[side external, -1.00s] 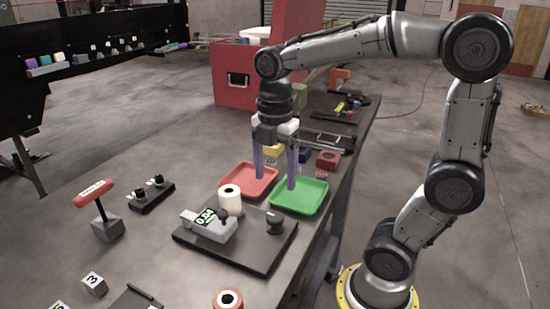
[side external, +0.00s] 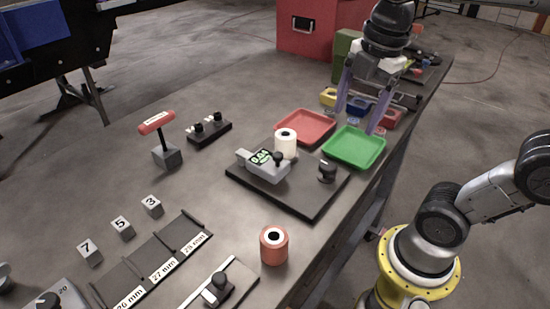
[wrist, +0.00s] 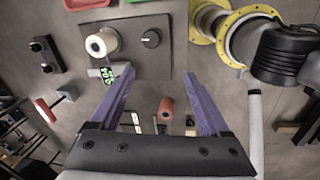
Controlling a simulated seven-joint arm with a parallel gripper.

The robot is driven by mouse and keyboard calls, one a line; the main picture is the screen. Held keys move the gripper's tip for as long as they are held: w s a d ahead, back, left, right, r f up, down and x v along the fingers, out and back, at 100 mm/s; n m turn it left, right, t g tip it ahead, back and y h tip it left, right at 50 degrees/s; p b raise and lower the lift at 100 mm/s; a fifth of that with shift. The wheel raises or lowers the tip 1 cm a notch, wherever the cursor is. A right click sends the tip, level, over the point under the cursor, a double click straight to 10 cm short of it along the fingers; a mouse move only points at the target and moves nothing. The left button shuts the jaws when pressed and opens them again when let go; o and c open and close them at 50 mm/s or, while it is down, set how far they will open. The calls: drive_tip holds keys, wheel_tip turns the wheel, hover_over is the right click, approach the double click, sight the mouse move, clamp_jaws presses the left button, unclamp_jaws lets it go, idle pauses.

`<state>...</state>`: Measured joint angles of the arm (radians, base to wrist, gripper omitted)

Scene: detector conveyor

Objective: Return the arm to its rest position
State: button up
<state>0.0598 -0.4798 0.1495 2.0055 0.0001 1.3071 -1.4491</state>
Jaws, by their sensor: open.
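My gripper (side external: 355,124) hangs from my arm near the far edges of the red tray (side external: 302,128) and the green tray (side external: 354,148). Its two purple fingers are apart, with nothing between them. The wrist view shows the same open fingers (wrist: 160,73), with the table below. Both trays look empty in the side view. My upper arm is mostly out of the side picture.
A dark plate (side external: 310,202) bears a grey device with a lit display (side external: 265,167), a white cylinder (side external: 286,143) and a black knob (side external: 327,172). A red cylinder (side external: 273,247) stands nearer. Yellow, blue and red bins are behind my gripper.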

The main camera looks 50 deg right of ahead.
drive_tip(key=s+a+f+m+t, duration=0.1)
drive_tip(key=s+f+m+t, duration=0.2)
drive_tip(key=m, duration=1.3)
wheel_tip(320, 180, down, 3)
drive_tip(key=shift+s+r+t, duration=0.15)
drive_tip(key=shift+s+t, duration=0.25)
drive_tip(key=shift+s, duration=0.3)
